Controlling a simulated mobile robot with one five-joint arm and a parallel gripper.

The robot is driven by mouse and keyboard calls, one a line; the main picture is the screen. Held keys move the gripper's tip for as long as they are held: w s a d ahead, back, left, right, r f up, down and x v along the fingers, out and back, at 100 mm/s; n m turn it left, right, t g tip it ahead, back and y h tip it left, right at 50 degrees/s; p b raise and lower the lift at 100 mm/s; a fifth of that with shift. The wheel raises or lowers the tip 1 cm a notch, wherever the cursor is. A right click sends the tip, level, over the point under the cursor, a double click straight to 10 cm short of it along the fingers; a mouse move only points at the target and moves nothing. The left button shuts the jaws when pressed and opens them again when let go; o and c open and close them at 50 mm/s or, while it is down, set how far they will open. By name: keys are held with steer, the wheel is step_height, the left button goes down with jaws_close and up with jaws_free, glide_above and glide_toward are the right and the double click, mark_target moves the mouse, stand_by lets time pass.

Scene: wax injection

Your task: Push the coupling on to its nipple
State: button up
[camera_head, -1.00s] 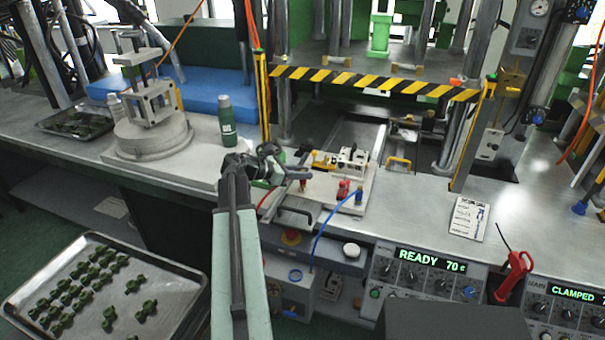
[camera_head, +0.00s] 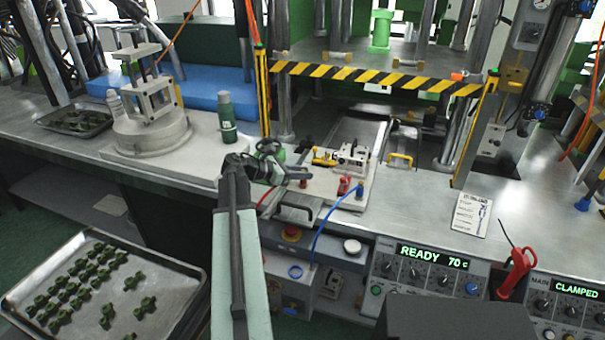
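My gripper (camera_head: 300,178) is at the front left of the pale mould plate (camera_head: 328,200), on the bench beside the press. A small red piece (camera_head: 303,184) shows right at its fingertips; I cannot tell whether the fingers hold it. A red hose (camera_head: 268,198) runs up behind the gripper, and its end is hidden. Another red fitting (camera_head: 343,186) stands on the plate to the right, apart from the gripper. A blue fitting (camera_head: 360,191) stands beside it with a blue hose (camera_head: 321,232) looping down. Which red piece is the coupling and which the nipple is too small to tell.
A mould with a yellow clamp (camera_head: 324,157) lies behind the fittings. A green bottle (camera_head: 226,118) and a round fixture (camera_head: 150,138) stand left. A striped guard bar (camera_head: 375,79) crosses the press. A control panel (camera_head: 425,275) is in front. The bench to the right is mostly clear.

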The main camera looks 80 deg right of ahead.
steer(key=o, duration=0.4)
steer(key=p+v, duration=0.3)
steer(key=v, duration=0.4)
steer(key=shift+w+a+r, duration=0.15)
steer(key=shift+w+a, duration=0.1)
